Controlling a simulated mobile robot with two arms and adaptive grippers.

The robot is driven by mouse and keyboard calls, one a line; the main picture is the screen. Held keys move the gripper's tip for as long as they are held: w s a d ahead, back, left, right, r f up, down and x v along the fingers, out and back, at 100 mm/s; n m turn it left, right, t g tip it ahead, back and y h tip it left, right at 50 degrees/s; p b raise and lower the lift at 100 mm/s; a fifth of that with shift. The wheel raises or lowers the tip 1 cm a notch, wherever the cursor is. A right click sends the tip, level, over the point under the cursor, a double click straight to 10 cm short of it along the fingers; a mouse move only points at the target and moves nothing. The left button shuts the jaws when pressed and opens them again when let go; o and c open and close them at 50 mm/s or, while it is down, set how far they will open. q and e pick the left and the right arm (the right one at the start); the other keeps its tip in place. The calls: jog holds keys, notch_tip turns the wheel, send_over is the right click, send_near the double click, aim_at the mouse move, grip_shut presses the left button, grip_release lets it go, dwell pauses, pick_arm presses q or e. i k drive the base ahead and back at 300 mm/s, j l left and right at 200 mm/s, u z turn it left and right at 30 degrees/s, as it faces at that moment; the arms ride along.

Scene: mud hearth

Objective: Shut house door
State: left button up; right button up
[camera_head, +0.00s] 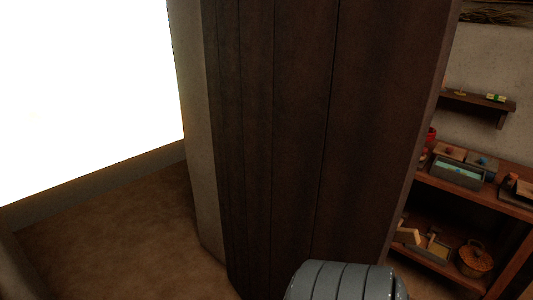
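The house door (290,120) is a tall panel of dark brown vertical planks. It fills the middle of the head view, close in front of me, and its top runs out of frame. It stands open at an angle, with a bright white doorway (80,90) to its left. A grey ribbed part of my own arm shows at the bottom edge, in front of the door's lower part. I cannot tell which arm it belongs to. Neither gripper's fingers show. No handle is visible on the door.
A pale wall edge (200,140) stands between the doorway and the door. The brown floor (120,235) at lower left is clear. At right, a wooden shelf unit (475,187) holds boxes and a basket (474,258). A small wall shelf (478,102) hangs above it.

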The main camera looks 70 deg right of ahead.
aim_at(322, 112)
jog(key=k+l+z, duration=0.1)
jog(key=l, duration=0.25)
jog(key=k+l+z, duration=0.1)
jog(key=k+l, duration=0.2)
jog(key=k+l+z, duration=0.1)
jog(key=l, duration=0.3)
jog(key=k+l, duration=0.25)
jog(key=l, duration=0.15)
jog(key=k+l+z, duration=0.15)
jog(key=l, duration=0.25)
jog(key=k+l+z, duration=0.1)
jog(key=l, duration=0.25)
jog(key=k+l+z, duration=0.1)
jog(key=l, duration=0.35)
jog(key=k, duration=0.1)
